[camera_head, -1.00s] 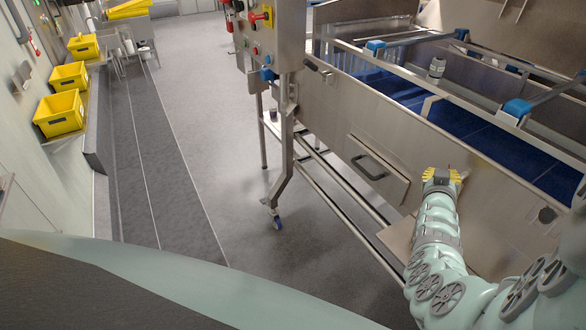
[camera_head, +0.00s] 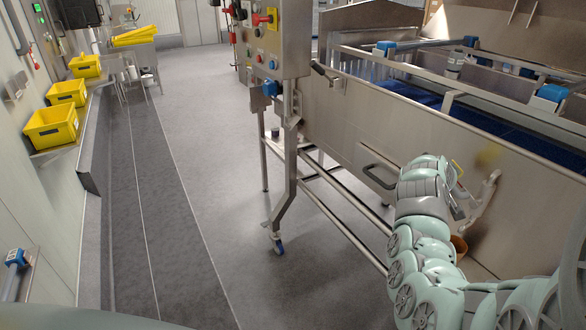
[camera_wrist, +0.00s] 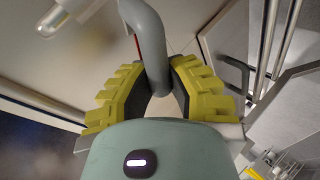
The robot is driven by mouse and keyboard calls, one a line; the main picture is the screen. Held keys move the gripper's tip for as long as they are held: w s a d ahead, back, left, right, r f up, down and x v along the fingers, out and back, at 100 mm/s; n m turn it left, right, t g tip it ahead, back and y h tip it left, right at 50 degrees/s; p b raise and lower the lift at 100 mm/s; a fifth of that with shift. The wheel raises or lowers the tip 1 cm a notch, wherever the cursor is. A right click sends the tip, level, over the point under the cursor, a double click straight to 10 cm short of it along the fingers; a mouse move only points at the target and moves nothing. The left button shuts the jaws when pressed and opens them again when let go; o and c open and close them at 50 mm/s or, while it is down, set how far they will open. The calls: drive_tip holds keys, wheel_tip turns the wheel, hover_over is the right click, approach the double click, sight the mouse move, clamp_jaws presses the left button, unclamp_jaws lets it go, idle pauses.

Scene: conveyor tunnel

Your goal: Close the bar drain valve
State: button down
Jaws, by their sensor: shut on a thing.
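In the wrist view a smooth grey bar (camera_wrist: 148,38), which I take for the bar handle of the drain valve, bends down between the two yellow ribbed fingers of my gripper (camera_wrist: 156,80). The fingers are shut on it, one on each side. A thin red strip shows beside the bar. In the head view my arm ends at the steel side panel (camera_head: 370,130) of the machine. My wrist hides most of the gripper and the bar there; only a little yellow shows.
A drawer-like panel with a black handle (camera_head: 378,170) is left of my wrist. A pale fitting (camera_head: 485,195) stands out from the panel just right of it. A control box (camera_head: 270,40) on a steel leg stands further left. The grey floor (camera_head: 200,130) beyond is clear.

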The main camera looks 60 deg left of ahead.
drive_tip(key=shift+a+f+n+h+b, duration=0.25)
drive_tip(key=shift+f+n+h+b, duration=0.3)
drive_tip(key=shift+f+n+h, duration=0.25)
drive_tip(key=shift+a+f+n+h+b, duration=0.2)
drive_tip(key=shift+f+n+h+b, duration=0.35)
drive_tip(key=shift+f, duration=0.3)
drive_tip(key=shift+s+f, duration=0.1)
drive_tip(key=c, duration=0.9)
unclamp_jaws()
drive_tip(key=shift+v, duration=6)
drive_tip(key=shift+a, duration=0.1)
